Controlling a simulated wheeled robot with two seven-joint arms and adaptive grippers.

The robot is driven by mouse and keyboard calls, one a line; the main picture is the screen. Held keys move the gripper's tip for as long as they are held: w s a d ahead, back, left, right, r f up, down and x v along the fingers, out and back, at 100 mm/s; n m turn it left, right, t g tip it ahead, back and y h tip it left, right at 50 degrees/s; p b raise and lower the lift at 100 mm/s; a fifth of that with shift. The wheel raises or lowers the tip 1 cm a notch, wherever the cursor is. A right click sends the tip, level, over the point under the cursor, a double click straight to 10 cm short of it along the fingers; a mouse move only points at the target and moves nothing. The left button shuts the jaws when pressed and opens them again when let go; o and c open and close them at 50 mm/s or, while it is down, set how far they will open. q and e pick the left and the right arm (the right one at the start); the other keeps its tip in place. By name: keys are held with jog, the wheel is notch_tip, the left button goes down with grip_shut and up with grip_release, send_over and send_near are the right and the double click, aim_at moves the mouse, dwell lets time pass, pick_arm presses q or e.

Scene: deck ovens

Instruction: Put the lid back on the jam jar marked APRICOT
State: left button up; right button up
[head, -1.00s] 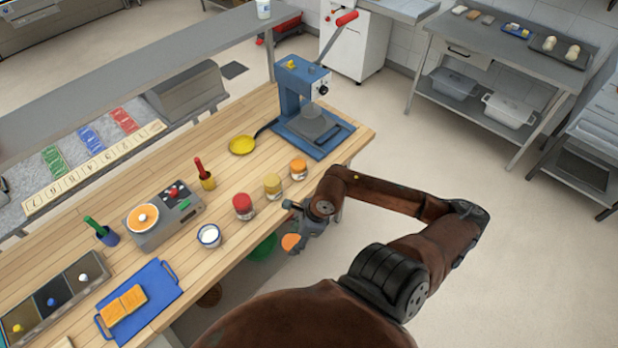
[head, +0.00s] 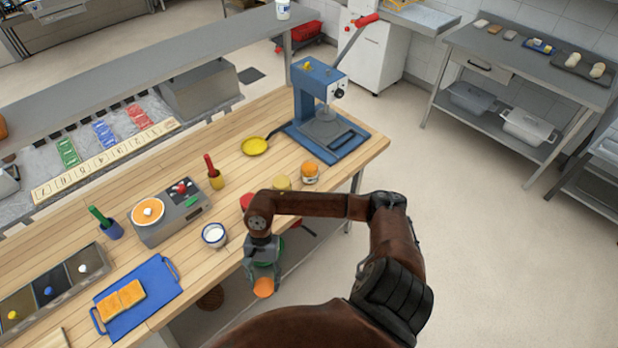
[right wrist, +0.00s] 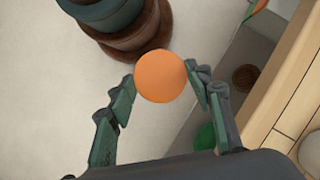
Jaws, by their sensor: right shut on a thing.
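My right gripper (head: 263,278) is shut on a round orange lid (head: 264,288), held beyond the bench's front edge, over the floor. In the right wrist view the lid (right wrist: 160,77) sits between the two fingertips. Several jars stand along the front of the bench. One jar with an orange top (head: 310,171) is at the right, beside one with a yellow top (head: 282,183). A red-topped jar (head: 246,201) is partly hidden by my right arm. No jar marking is legible, and I cannot tell whether the orange top is a lid or jam. My left gripper is out of view.
A blue press (head: 318,105) stands at the bench's far right end, with a yellow pan (head: 255,146) beside it. A white-filled bowl (head: 214,235), a scale (head: 170,215) and a blue board (head: 155,283) stand left of the jars. Open floor lies right of the bench.

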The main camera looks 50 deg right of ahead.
aim_at(258, 280)
jog(key=n, duration=0.1)
jog(key=w+a+f+n, duration=0.1)
jog(key=shift+n+g+h+b, duration=0.3)
jog(key=shift+n, duration=0.1)
jog(key=shift+w+a+f+n+g+h+b, duration=0.1)
jog(key=shift+w+n+g+h+b, duration=0.1)
jog(key=shift+n, duration=0.35)
jog(key=shift+w+f+n+g+h+b, duration=0.1)
jog(key=shift+n+h, duration=0.1)
jog(key=shift+n, duration=0.35)
jog(key=n, duration=0.1)
jog(key=w+n+h+b, duration=0.1)
jog(key=n, duration=0.1)
jog(key=shift+f+n+g, duration=0.2)
jog(key=shift+n+g, duration=0.1)
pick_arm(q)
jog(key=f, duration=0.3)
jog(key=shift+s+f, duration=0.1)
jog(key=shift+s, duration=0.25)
pick_arm(e)
jog(key=shift+w+d+n+h, duration=0.2)
jog(key=shift+d+n+h, duration=0.1)
jog(key=shift+n, duration=0.25)
jog(key=shift+w+d+n+h, duration=0.2)
jog(key=shift+n+h, duration=0.1)
jog(key=shift+n, duration=0.25)
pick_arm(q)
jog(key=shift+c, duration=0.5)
